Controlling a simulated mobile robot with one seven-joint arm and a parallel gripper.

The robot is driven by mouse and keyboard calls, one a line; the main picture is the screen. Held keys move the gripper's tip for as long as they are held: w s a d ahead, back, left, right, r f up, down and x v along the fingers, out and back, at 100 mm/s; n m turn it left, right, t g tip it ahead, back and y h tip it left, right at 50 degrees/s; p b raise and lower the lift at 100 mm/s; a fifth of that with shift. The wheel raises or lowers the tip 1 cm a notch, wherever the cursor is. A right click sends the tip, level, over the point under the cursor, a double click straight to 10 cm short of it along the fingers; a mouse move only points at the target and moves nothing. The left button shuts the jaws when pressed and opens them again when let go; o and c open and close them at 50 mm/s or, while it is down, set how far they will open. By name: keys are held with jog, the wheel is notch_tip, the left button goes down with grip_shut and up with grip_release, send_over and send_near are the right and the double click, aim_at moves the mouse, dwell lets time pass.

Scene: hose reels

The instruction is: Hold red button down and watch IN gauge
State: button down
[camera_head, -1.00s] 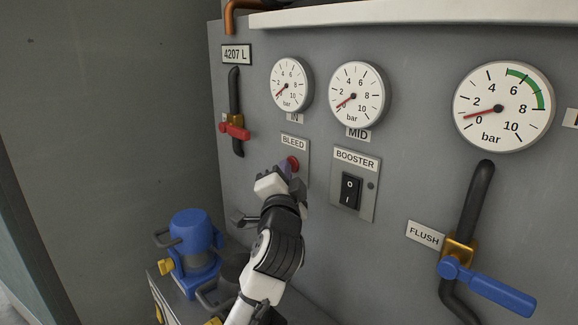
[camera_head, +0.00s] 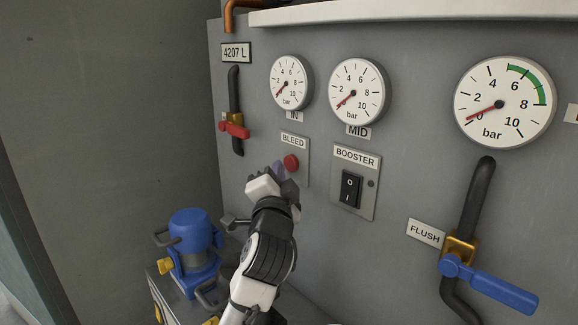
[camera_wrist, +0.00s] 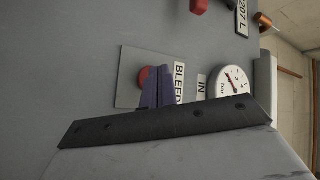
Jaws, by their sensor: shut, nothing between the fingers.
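The red button (camera_head: 291,162) sits on the BLEED plate (camera_head: 303,148), on the grey panel below the IN gauge. My gripper (camera_head: 279,170) is shut and empty, with its purple fingertips just left of the button in the head view. The button looks uncovered there, and I see no clear contact. In the wrist view the shut fingers (camera_wrist: 156,94) overlap one edge of the button (camera_wrist: 143,77). The IN gauge (camera_head: 291,83) is unobstructed in the head view, its needle pointing lower left near 0. The gauge also shows in the wrist view (camera_wrist: 230,82).
The MID gauge (camera_head: 357,92) and the BOOSTER switch (camera_head: 351,189) are to the right. A red-handled valve (camera_head: 234,130) is at upper left. A blue pump (camera_head: 194,244) stands left of my arm. The blue FLUSH lever (camera_head: 490,285) sticks out at lower right.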

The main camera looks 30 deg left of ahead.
jog(key=s, duration=0.1)
jog(key=s+a+b, duration=0.1)
jog(key=s, duration=0.2)
jog(key=shift+s+a, duration=0.35)
jog(key=shift+s, duration=0.05)
dwell(0.7)
